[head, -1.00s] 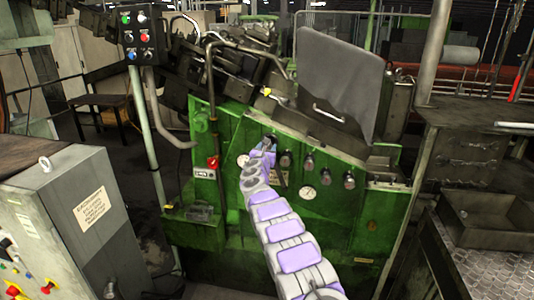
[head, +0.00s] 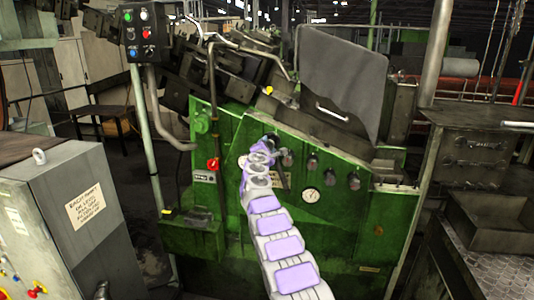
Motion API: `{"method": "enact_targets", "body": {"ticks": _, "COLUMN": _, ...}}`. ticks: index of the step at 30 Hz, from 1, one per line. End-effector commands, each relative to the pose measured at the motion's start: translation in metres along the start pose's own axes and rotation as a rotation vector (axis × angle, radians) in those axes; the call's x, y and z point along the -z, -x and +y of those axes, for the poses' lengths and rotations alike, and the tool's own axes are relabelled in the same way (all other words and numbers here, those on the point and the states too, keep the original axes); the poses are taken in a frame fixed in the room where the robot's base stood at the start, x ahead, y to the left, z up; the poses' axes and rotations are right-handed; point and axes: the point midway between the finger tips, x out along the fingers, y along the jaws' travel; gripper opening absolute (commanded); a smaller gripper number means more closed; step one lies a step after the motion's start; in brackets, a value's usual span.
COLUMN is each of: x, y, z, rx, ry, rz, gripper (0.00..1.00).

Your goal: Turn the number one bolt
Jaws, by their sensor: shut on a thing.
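The bolts are a row of dark, round knobs on the green front of the machine. The leftmost one, the number one bolt (head: 270,137), is mostly hidden behind the end of my arm. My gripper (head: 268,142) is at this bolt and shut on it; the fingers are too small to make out. To its right are further bolts: one close by (head: 288,158), then others (head: 313,161) (head: 332,177) (head: 354,180), all clear of my gripper.
A round white gauge (head: 311,194) sits below the bolts. A red switch (head: 213,164) is at the left of the green machine (head: 340,225). A grey cabinet (head: 85,220) stands at left front. A control box (head: 139,33) hangs on a post. Metal trays (head: 495,220) are at right.

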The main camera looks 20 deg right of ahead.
Motion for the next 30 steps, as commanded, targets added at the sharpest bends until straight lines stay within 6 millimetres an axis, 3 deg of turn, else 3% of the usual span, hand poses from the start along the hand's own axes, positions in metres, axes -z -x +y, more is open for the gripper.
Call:
{"method": "enact_targets", "body": {"ticks": 18, "x": -0.0004, "y": -0.0014, "z": 0.0010, "rx": 0.001, "ry": -0.578, "rz": -0.001, "gripper": 0.21}}
{"method": "enact_targets", "body": {"ticks": 30, "x": -0.0008, "y": -0.0012, "z": 0.0012, "rx": 0.006, "ry": -0.842, "rz": -0.002, "gripper": 0.21}}
